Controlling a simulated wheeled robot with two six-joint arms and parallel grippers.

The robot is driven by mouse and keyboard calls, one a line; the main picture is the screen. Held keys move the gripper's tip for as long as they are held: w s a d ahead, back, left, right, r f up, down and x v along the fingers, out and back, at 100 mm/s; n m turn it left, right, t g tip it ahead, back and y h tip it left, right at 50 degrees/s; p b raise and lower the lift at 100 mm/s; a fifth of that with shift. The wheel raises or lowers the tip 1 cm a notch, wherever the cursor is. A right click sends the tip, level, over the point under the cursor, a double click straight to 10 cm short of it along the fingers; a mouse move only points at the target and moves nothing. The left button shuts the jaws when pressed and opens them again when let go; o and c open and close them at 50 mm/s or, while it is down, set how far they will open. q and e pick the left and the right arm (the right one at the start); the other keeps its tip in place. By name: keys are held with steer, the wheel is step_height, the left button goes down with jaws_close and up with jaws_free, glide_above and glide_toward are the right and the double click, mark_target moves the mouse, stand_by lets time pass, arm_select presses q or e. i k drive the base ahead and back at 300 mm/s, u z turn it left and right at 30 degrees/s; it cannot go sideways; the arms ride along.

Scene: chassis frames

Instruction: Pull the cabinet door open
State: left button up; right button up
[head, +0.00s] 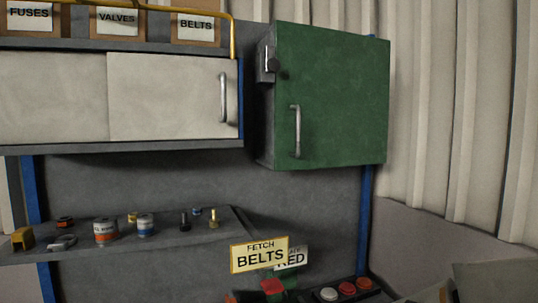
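A green cabinet door (340,95) fills the front of a grey wall cabinet (264,125) at the upper right of the middle. The door looks shut against the cabinet body. A vertical silver bar handle (297,131) is on the door's left part. A dark latch or knob (271,64) sits at the door's upper left edge. What is inside is hidden. Neither of my grippers shows in this view.
Left of it is a cabinet with pale panels (170,97) and a silver handle (223,98). Below, a grey shelf (130,247) holds cans and small parts. A "FETCH BELTS" sign (259,255) stands near buttons (347,288). The space before the green door looks clear.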

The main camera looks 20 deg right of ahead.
mark_target(332, 86)
steer(key=k, duration=1.05)
steer(key=u, duration=0.95)
steer(key=i, duration=0.8)
steer(key=z, duration=0.35)
steer(key=i, duration=0.8)
steer(key=z, duration=0.7)
